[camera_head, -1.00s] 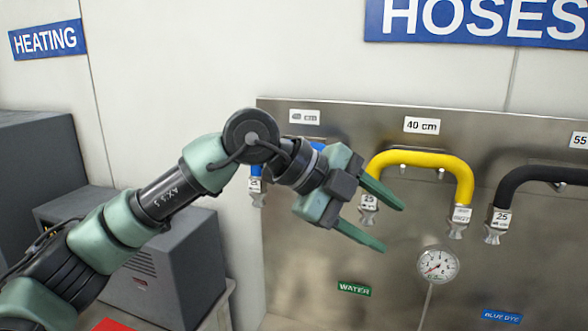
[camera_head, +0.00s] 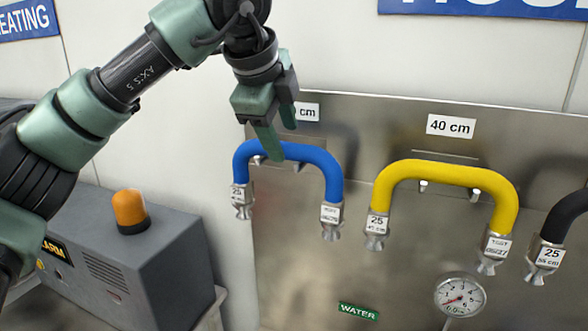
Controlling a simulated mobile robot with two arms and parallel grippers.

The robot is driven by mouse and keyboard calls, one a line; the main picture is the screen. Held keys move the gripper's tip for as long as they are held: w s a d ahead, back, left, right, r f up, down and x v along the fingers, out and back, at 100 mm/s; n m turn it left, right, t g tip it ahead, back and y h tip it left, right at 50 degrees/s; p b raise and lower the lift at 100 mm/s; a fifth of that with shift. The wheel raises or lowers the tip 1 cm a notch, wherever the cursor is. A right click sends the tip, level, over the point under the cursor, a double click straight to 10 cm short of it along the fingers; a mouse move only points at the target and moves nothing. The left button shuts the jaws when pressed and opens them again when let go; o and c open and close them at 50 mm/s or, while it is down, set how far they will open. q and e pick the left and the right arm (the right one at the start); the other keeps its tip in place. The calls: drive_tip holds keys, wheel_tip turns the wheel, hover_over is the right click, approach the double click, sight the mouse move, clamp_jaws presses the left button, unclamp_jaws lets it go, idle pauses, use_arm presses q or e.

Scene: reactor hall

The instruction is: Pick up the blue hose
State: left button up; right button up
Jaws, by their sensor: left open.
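The blue hose (camera_head: 318,157) hangs as an upside-down U on pegs of the steel panel, with metal fittings at both ends. My left gripper (camera_head: 272,147) comes down from above, with its fingers pointing down at the top left part of the blue hose. The fingers are open and overlap the hose in the picture. I cannot tell whether they touch it or are in front of it. One finger hides part of the other. My right gripper is not in view.
A yellow hose (camera_head: 445,172) hangs to the right under a 40 cm label (camera_head: 450,126), and a black hose (camera_head: 568,215) at the right edge. A gauge (camera_head: 460,297) sits below. A grey box (camera_head: 140,265) with an orange lamp (camera_head: 130,208) stands at lower left.

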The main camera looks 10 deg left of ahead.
use_arm(q)
drive_tip(key=shift+w+d+f+p, duration=0.2)
drive_tip(key=shift+w+f+p, duration=0.3)
drive_tip(key=shift+w, duration=0.3)
drive_tip(key=shift+f, duration=0.4)
drive_tip(key=p, duration=0.1)
drive_tip(key=f+p, duration=0.2)
drive_tip(key=shift+w+a, duration=0.25)
drive_tip(key=shift+a, duration=0.05)
drive_tip(key=p+x, duration=0.1)
drive_tip(key=x, duration=0.2)
drive_tip(key=shift+w+d+f, duration=0.1)
drive_tip(key=shift+w+f, duration=0.05)
drive_tip(key=shift+f, duration=0.05)
drive_tip(key=shift+r, duration=0.15)
clamp_jaws()
